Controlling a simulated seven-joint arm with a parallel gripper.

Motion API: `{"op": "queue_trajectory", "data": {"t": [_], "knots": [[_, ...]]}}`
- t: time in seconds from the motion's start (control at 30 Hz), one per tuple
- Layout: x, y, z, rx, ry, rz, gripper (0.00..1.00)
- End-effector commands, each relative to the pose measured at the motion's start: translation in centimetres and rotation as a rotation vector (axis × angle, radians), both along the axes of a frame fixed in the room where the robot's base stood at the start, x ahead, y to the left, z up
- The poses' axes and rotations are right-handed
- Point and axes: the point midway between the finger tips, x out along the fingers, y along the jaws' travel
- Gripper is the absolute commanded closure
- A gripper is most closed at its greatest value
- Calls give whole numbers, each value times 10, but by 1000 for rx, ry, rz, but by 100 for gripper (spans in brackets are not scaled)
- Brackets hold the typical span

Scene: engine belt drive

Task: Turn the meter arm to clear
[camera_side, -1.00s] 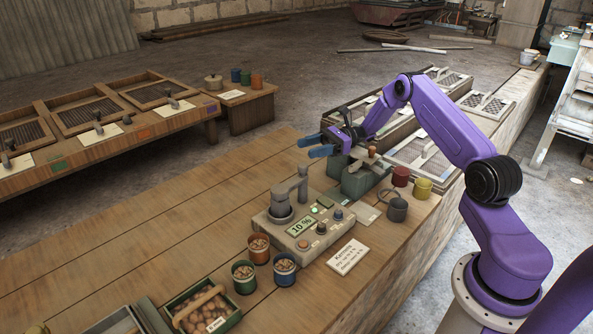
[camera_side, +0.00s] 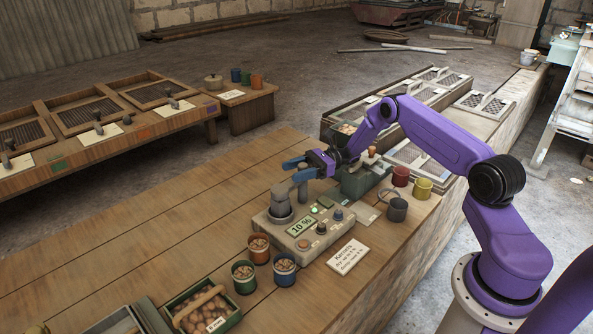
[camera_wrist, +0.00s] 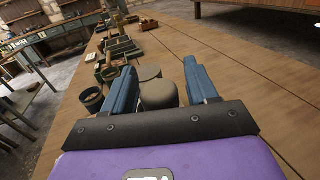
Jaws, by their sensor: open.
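The moisture meter (camera_side: 304,232) is a beige-grey box on the wooden bench, its display reading 10 % beside a lit green lamp. A grey cylindrical cup (camera_side: 281,205) stands at its back left. The meter arm (camera_side: 303,192) is a grey upright beside the cup; its top is partly hidden by my gripper. My gripper (camera_side: 292,170) has blue fingers, spread open, just above the arm and cup in the side view. In the wrist view two rounded grey tops (camera_wrist: 158,95) show between the fingers (camera_wrist: 159,66). I cannot tell whether a finger touches the arm.
Several cups with kernels, such as the orange-brown one (camera_side: 258,249), stand in front of the meter. A white card (camera_side: 347,256) lies to its right. The bench to the left is clear.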

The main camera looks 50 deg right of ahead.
Motion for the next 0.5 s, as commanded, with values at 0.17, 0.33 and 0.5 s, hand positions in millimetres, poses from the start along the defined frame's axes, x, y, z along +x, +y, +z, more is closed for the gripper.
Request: {"op": "queue_trajectory", "data": {"t": [0.17,0.33,0.5], "knots": [[0,0,0,0,0,0,42],[0,0,0,0,0,0,94],[0,0,0,0,0,-1,100]]}}
